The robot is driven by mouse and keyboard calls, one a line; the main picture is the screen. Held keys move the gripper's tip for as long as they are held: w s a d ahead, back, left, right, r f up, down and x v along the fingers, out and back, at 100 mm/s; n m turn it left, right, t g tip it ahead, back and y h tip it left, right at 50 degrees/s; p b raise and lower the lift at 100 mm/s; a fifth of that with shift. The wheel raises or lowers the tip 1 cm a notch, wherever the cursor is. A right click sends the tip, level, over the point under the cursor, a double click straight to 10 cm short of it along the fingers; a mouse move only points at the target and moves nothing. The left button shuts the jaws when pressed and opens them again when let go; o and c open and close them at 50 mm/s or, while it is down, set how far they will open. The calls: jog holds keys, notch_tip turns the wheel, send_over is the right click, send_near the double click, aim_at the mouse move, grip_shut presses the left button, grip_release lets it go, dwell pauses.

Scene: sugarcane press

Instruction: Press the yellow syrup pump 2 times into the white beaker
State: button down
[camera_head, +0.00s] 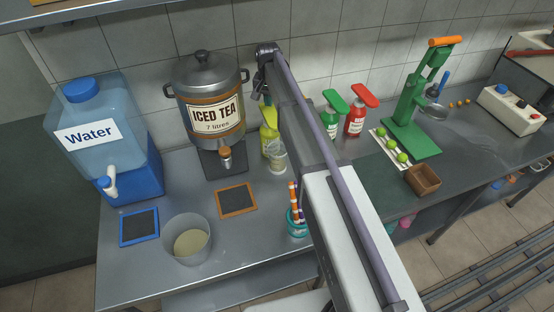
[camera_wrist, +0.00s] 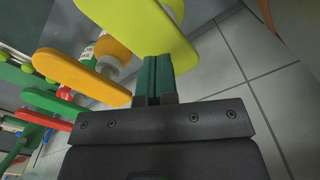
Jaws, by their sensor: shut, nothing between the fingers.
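The yellow syrup pump (camera_head: 269,136) stands at the back of the steel counter, partly hidden by my arm. A small whitish translucent beaker (camera_head: 278,161) stands just in front of it, apparently under its spout. In the wrist view, the pump's broad yellow head (camera_wrist: 135,22) fills the upper middle. My gripper (camera_wrist: 155,58) is shut and empty, its green fingertips at the edge of that head. I cannot tell whether they touch. In the head view, the fingers are mostly hidden beside the tea urn.
An orange pump head (camera_wrist: 82,75) is close beside the fingers. The iced tea urn (camera_head: 208,100) stands left of the pump. Green (camera_head: 331,118) and red (camera_head: 356,118) pumps stand to the right. A large clear container (camera_head: 186,240) and pen cup (camera_head: 297,225) are in front.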

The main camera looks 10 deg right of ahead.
aim_at(269, 110)
jog(key=shift+f, duration=0.15)
jog(key=shift+f+b, duration=2.5)
jog(key=shift+b, duration=0.15)
jog(key=shift+r, duration=0.15)
notch_tip(269, 110, up, 5)
jog(key=p, duration=0.5)
notch_tip(269, 110, up, 6)
jog(key=p, duration=0.6)
